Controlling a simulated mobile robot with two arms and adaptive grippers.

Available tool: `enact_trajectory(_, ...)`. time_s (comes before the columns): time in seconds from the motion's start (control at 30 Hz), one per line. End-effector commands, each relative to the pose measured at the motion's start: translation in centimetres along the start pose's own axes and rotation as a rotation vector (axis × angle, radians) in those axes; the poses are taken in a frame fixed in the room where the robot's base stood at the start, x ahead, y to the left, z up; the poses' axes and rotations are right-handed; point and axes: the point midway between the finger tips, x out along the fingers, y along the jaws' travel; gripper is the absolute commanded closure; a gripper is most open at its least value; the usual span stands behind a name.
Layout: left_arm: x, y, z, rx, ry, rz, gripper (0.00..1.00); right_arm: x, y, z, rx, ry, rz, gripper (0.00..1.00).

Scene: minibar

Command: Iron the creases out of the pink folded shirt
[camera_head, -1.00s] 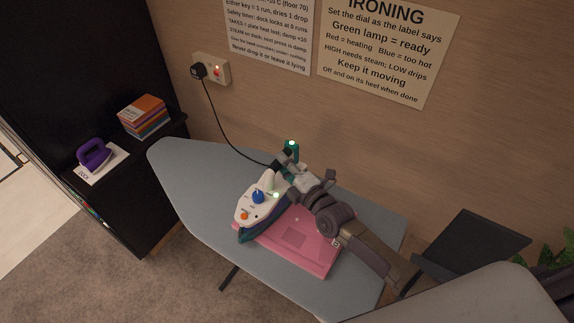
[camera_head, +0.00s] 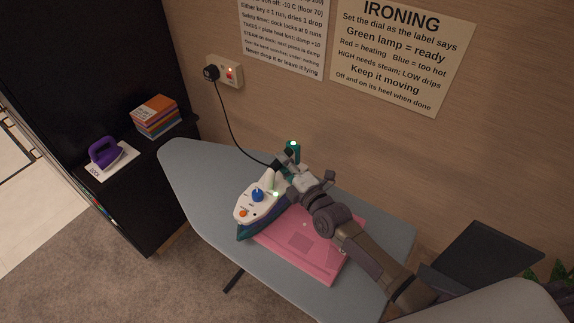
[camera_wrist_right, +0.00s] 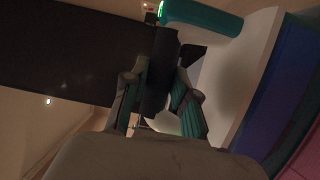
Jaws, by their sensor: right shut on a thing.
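The pink folded shirt (camera_head: 312,245) lies on the grey-blue ironing board (camera_head: 205,205); it also shows at the lower right of the right wrist view (camera_wrist_right: 305,160). The white and teal iron (camera_head: 252,207), with a blue dial and an orange knob, is over the shirt's left part, its tip past the left edge. Whether its plate touches the cloth is not clear. A green light glows on it. My right gripper (camera_head: 287,168) is shut on the iron's handle; its fingers (camera_wrist_right: 160,100) also show in the right wrist view. My left gripper is not in view.
A black cord runs from the iron to a wall socket (camera_head: 225,71). A purple iron (camera_head: 105,152) on a white dock card and stacked books (camera_head: 156,115) sit on a black cabinet at left. A dark panel (camera_head: 482,258) stands at right. The board's left end is clear.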

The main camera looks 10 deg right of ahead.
Motion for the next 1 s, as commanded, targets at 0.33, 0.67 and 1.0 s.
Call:
enact_trajectory(0.33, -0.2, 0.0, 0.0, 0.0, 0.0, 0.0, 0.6, 0.1, 0.3, -0.1, 0.006, 0.0, 0.002, 1.0)
enact_trajectory(0.67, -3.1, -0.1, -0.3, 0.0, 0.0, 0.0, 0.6, 0.2, 3.7, -0.2, 0.004, 0.0, 0.01, 1.0)
enact_trajectory(1.0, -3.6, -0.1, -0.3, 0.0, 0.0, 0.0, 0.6, 0.2, 7.0, -0.3, 0.004, 0.0, 0.014, 1.0)
